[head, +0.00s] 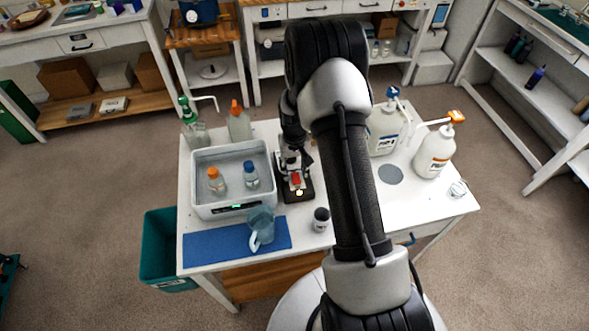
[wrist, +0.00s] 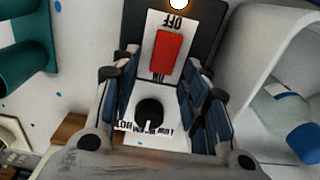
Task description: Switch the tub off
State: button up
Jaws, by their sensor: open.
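The grey-white tub (head: 200,163) stands on the white table with an orange-capped and a blue-capped bottle inside. A green display glows on its front. Beside it is a dark control box (head: 306,189) with a red rocker switch (head: 295,178) and a lit lamp. In the wrist view the red rocker (wrist: 168,52) lies between printed OFF and ON, upside down, with a black knob (wrist: 149,112) nearer me. My gripper (wrist: 163,75) is open, its fingers either side of the box's panel. In the head view my gripper (head: 291,150) is above the box, partly hidden by my arm.
A teal jug (head: 262,226) stands on a blue mat (head: 205,246) in front of the tub. A small dark jar (head: 321,220) is near the box's front. Large pump bottles (head: 434,155) stand to the right. The tub's wall (wrist: 245,75) is close beside my fingers.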

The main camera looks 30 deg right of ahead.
aim_at(298, 184)
jog(key=shift+c, duration=0.3)
grip_shut()
jog(key=t+b, duration=0.1)
jog(key=s+t+b, duration=0.1)
jog(key=b, duration=0.1)
jog(key=shift+a+t+h, duration=0.15)
jog(key=shift+t+h, duration=0.25)
jog(key=shift+r, duration=0.2)
jog(key=shift+o, duration=0.3)
grip_release()
jog(key=v, duration=1.2)
jog(key=shift+s, duration=0.2)
